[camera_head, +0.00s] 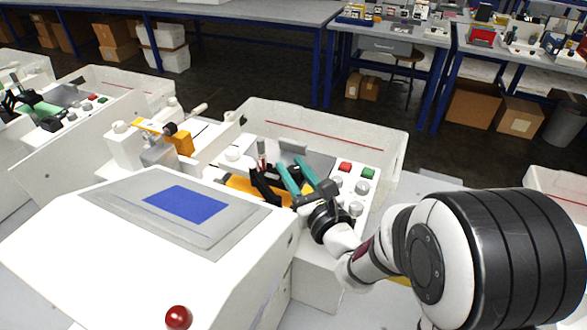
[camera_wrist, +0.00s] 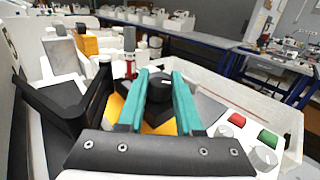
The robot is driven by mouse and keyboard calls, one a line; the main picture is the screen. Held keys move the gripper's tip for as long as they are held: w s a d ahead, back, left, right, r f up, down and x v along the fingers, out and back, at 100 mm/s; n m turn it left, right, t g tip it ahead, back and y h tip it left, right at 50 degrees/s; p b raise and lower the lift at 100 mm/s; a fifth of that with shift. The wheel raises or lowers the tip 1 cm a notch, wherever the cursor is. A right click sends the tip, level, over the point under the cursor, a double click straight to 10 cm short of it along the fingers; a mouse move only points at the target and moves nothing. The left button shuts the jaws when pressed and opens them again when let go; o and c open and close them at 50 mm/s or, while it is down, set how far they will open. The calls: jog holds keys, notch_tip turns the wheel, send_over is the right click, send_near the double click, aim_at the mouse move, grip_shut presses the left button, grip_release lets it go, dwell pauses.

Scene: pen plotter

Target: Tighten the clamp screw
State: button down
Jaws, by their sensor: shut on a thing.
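My gripper (camera_head: 290,164) has teal fingers and reaches into the white plotter tray from the right. In the wrist view its fingers (camera_wrist: 164,74) are closed around a dark round knob, which looks like the clamp screw (camera_wrist: 159,88). The knob sits over a dark block on a yellow-orange part (camera_wrist: 117,106).
A black angled piece (camera_wrist: 72,108) stands close left of the fingers. To the right are a red button (camera_head: 345,167), a green button (camera_head: 368,174) and grey knobs. The tray's white walls (camera_head: 384,150) surround the work area. A console with a blue screen (camera_head: 187,203) stands in front left.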

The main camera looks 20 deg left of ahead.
aim_at(293, 169)
jog(key=c, duration=0.6)
grip_release()
notch_tip(293, 169, up, 4)
jog(key=d+r, duration=0.2)
jog(key=d, duration=0.2)
jog(key=d+r, duration=0.2)
jog(key=d, duration=0.1)
jog(key=w+d+r, duration=0.1)
jog(key=d+r, duration=0.2)
jog(key=d, duration=0.1)
jog(key=shift+d, duration=0.3)
